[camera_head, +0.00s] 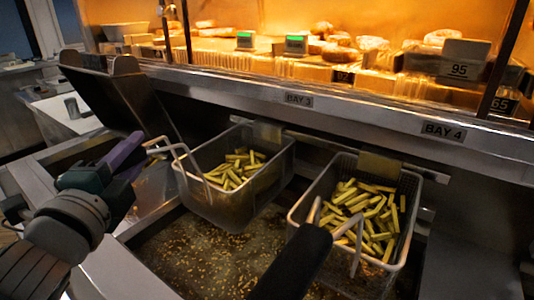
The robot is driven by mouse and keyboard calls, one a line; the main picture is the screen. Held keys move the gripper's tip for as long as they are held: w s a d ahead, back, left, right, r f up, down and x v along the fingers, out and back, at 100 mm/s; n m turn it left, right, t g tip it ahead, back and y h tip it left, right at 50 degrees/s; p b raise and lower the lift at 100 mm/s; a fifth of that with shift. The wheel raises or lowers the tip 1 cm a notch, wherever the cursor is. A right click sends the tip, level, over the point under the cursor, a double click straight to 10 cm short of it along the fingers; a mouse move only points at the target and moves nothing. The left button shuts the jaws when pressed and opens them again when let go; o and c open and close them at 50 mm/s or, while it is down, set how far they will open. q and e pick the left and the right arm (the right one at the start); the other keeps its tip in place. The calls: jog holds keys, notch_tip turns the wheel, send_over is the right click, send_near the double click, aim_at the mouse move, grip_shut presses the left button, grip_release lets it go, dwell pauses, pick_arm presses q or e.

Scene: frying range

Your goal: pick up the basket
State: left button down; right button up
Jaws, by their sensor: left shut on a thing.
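The left wire basket (238,190) holds pale yellow fries (236,167) and sits over the left part of the fryer. Its wire handle (178,150) runs left to my left gripper (135,158). That gripper, with purple and dark green parts, is shut on the handle's end; its fingers largely hide the grip. The right wire basket (405,200) also holds fries (362,215), and its black handle (295,262) points toward me, with no gripper on it. I cannot tell whether the left basket still touches its hanger. My right gripper is not in view.
Oil with floating crumbs (200,255) lies below the baskets. A steel ledge labelled BAY 3 (299,100) and BAY 4 (442,130) runs behind them, below a lit food shelf. A dark raised panel (120,95) stands behind my left gripper.

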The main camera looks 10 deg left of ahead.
pick_arm(q)
jog(key=shift+r, duration=0.3)
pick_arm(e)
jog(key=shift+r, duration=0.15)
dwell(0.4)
